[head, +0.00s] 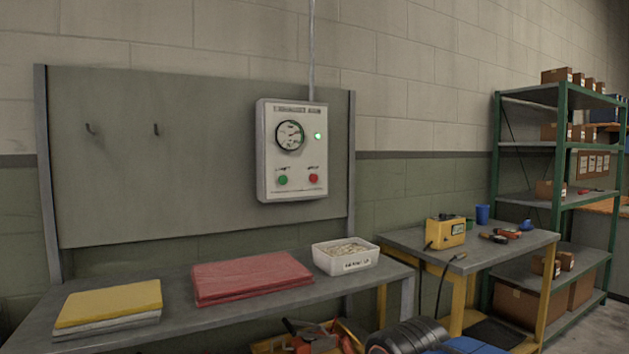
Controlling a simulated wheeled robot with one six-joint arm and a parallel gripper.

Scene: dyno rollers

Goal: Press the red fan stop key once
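The red key (313,177) is a small round button at the lower right of a pale control box (262,150) on the grey wall panel. A green key (283,180) sits to its left on the same box. Above them are a round dial gauge (290,135) and a lit green lamp (318,136). The small labels over the keys are too blurred to read surely. My gripper is not in view, and nothing covers the red key.
A grey bench (215,318) stands below the box, with yellow cloths (110,300), red cloths (250,277) and a white bin (345,257). To the right are a second table (400,240) with a yellow device (445,232) and green shelves (560,150). The air before the box looks clear.

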